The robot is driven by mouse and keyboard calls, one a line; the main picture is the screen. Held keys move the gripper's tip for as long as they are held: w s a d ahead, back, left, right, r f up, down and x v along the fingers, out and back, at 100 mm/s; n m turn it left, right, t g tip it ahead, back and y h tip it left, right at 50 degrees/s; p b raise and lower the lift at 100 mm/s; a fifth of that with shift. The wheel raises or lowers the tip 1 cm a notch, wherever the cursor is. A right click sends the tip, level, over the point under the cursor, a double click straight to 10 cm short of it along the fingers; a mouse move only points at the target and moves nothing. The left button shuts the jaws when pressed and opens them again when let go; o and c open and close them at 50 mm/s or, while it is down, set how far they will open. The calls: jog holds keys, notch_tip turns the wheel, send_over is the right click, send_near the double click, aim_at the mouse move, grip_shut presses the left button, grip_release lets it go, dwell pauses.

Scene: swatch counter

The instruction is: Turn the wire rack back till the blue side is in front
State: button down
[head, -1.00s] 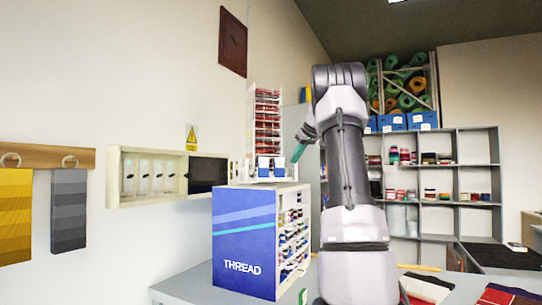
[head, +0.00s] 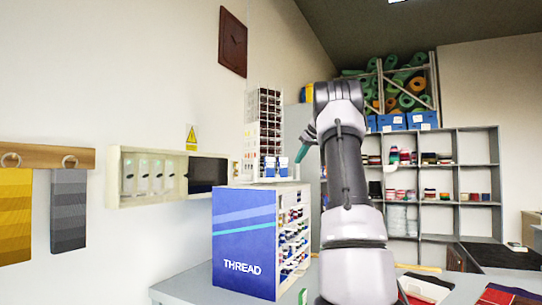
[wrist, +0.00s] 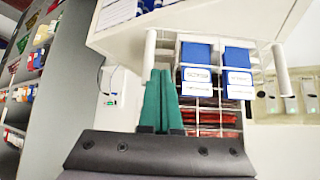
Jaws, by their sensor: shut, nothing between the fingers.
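The white wire rack (head: 264,122) stands upright on top of the blue thread cabinet (head: 243,235). In the head view it is turned at an angle, with dark red and darker contents behind its wires; I cannot make out a blue side facing me. Two small blue boxes with white labels (head: 276,168) are at its foot. The wrist view is upside down and shows these blue boxes (wrist: 210,58), the wire grid (wrist: 218,128) and red contents behind. My gripper (head: 304,148) is shut and empty, its green fingers (wrist: 161,90) just beside the rack; contact is unclear.
The cabinet stands on a grey counter (head: 190,287), with thread spools in its open right side. A wall case (head: 160,175) is to the left of the rack. Shelves (head: 445,180) fill the back right. My arm covers the counter's middle.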

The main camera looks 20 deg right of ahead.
jog(key=shift+w+d, duration=0.1)
jog(key=shift+w+d, duration=0.75)
jog(key=shift+w+d, duration=0.6)
jog(key=shift+w, duration=0.35)
jog(key=shift+w+d, duration=0.25)
jog(key=shift+w, duration=0.25)
jog(key=shift+w+d, duration=0.25)
jog(key=shift+w, duration=0.25)
